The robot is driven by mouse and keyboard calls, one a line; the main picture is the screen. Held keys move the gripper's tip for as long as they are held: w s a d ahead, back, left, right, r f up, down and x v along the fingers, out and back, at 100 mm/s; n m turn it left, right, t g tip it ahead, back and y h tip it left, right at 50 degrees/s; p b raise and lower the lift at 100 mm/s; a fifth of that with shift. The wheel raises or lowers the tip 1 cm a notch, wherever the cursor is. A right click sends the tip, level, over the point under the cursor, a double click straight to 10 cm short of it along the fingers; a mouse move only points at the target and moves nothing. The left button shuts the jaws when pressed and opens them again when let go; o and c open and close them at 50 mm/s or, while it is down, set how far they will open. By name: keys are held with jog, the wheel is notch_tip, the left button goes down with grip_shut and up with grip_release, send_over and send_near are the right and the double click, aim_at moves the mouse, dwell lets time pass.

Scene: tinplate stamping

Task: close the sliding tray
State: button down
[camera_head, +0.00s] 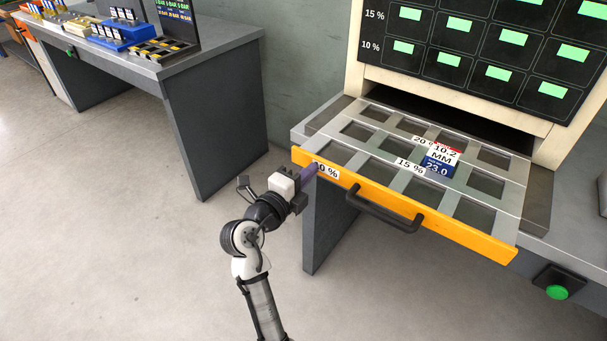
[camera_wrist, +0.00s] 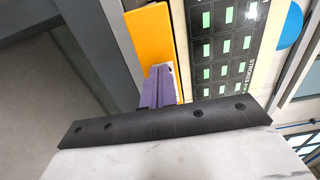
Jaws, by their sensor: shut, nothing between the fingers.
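The sliding tray (camera_head: 395,183) is pulled out from the cream cabinet (camera_head: 450,92) in the head view. It has a grid of square pockets, an orange front (camera_head: 455,228) and a black handle (camera_head: 383,210). A blue, white and red block (camera_head: 440,160) marked "10.2 MM" and "23.0" sits on the tray. My gripper (camera_head: 312,171) is shut and empty at the left end of the orange front, by the "10 %" label. In the wrist view its purple fingers (camera_wrist: 158,88) overlap the orange front (camera_wrist: 153,38); I cannot tell whether they touch it.
A dark display panel (camera_head: 490,45) with green cells stands above the tray. A green button (camera_head: 557,292) is at the lower right. Another grey table (camera_head: 185,62) with blue and yellow holders stands at the back left. The floor between is clear.

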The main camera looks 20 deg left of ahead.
aim_at(347, 136)
jog(key=b+x, duration=1)
jog(key=x, duration=0.8)
jog(key=shift+f, duration=0.15)
jog(key=shift+b+x, duration=0.45)
jog(key=shift+x, duration=0.5)
